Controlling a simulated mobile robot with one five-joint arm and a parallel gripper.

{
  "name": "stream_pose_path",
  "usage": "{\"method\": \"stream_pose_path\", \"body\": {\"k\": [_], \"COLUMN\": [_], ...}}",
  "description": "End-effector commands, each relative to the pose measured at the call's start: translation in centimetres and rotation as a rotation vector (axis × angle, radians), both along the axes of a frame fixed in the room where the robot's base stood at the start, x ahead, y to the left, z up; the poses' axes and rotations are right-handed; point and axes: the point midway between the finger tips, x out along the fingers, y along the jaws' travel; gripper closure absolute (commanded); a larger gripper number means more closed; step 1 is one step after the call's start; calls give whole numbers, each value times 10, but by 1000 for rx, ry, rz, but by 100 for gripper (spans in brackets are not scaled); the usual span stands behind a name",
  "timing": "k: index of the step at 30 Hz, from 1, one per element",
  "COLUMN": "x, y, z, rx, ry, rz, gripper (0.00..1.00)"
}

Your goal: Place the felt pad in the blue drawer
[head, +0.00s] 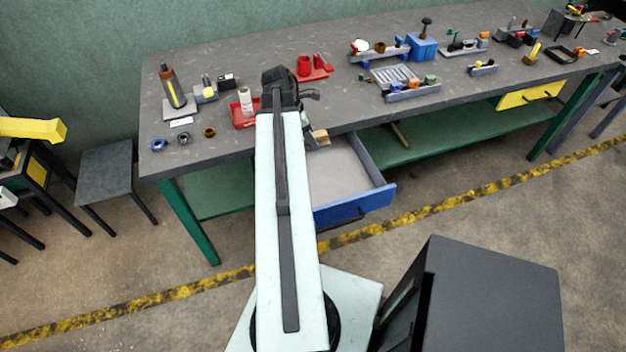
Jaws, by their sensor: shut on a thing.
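The blue drawer (352,206) is pulled out under the front edge of the bench, and its pale grey floor is mostly bare. My gripper (313,131) shows only partly, to the right of my pale arm at the drawer's back end. It is shut on a small tan piece (321,137), which I take for the felt pad. The piece is over or inside the back of the drawer; I cannot tell whether it touches the floor. My arm hides the drawer's left side and most of the gripper.
The grey bench top (230,150) lies above the drawer's back. A red tray (243,118) with a white bottle stands left of my arm, a red holder (312,68) right of it. A yellow drawer (528,95) is far right. A dark box (485,300) stands front right.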

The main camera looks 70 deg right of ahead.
Motion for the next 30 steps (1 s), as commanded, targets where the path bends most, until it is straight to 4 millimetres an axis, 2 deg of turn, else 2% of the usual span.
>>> {"method": "stream_pose_path", "body": {"k": [1, 3, 5, 7, 12, 14, 21, 26, 30], "x": [-1, -2, -3, -3, -4, -4, -4, -4, -4], "y": [0, 0, 0, 0, 0, 0, 0, 0, 0], "z": [-40, -64, -77, -83, -82, -91, -141, -142, -160], "rx": [4, 8, 11, 13, 14, 14, 14, 13, 14], "ry": [-2, -7, -9, -11, -11, -11, -11, -12, -11], "rz": [5, 11, 16, 20, 21, 21, 21, 20, 19], "gripper": [100, 100, 100, 100, 100, 100, 100, 100, 100]}}
